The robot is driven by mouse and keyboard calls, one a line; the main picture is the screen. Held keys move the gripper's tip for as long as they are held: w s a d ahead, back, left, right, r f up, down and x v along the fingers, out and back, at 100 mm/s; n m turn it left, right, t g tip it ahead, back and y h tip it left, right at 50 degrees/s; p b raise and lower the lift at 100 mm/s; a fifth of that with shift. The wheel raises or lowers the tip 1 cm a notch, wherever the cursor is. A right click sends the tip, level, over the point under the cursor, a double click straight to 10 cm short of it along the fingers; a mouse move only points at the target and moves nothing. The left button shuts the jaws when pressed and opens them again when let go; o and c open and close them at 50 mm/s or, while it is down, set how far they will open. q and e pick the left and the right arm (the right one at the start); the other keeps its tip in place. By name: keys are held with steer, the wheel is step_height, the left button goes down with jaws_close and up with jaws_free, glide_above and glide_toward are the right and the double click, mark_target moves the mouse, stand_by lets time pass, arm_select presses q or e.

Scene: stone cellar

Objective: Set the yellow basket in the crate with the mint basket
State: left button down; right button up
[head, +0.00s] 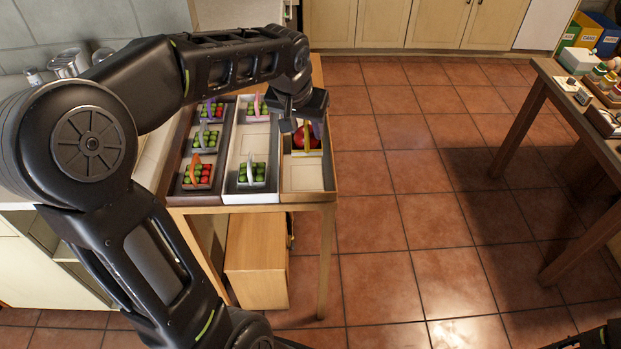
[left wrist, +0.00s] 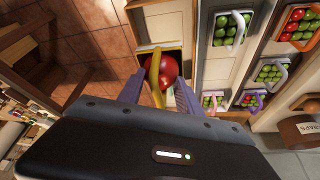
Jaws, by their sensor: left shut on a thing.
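The yellow basket (head: 296,139) holds a round red fruit and is at the right-hand wooden crate (head: 308,188). My left gripper (head: 309,128) is shut on its yellow handle, which also shows between the fingers in the left wrist view (left wrist: 155,72). I cannot tell whether the basket touches the crate floor. A basket with a pale, mint-looking handle (head: 251,174), filled with green fruit, stands at the near end of the white middle crate (head: 232,150). It also shows in the left wrist view (left wrist: 232,28).
The white crate also holds a pink-handled basket (head: 258,108) at its far end, with bare floor between. The dark left crate (head: 174,180) holds several fruit baskets. A second table (head: 553,72) with small items stands at the right, across open tiled floor.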

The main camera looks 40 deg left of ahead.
mark_target(306, 149)
arm_select(q)
steer(key=shift+d+r, duration=0.1)
steer(key=shift+d, duration=0.1)
steer(key=shift+a+f+p, duration=0.1)
steer(key=shift+f+p, duration=0.25)
steer(key=shift+f, duration=2.85)
steer(key=shift+f, duration=0.1)
steer(key=shift+f, duration=1.75)
steer(key=shift+f, duration=0.2)
steer(key=c, duration=0.8)
jaws_free()
steer(key=shift+r, duration=0.1)
